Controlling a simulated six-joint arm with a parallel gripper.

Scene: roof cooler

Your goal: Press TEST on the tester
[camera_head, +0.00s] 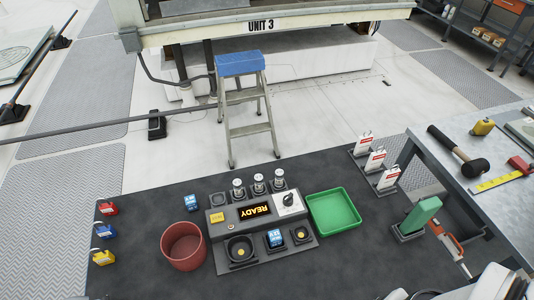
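The tester (243,228) is a grey unit on the dark bench, with an amber display (256,211) reading READY upside down. A yellow button (217,217) sits left of the display; its label is too small to read. A dark dial on a white panel (288,201) is to the right. The tester's front row has a round dark socket with a yellow centre (240,250), a small blue-screened block (275,238) and a smaller yellow-centred socket (300,235). My gripper is not in view; white rounded parts, probably my arm, show at the bottom right edge.
Silver-topped cylinders (258,184) stand behind the tester. A red bin (184,246) is left, a green tray (333,212) right. Red, blue and yellow padlock-like items (104,231) line the left edge; white tags (376,160) and a green block (421,214) stand right. Bench front is clear.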

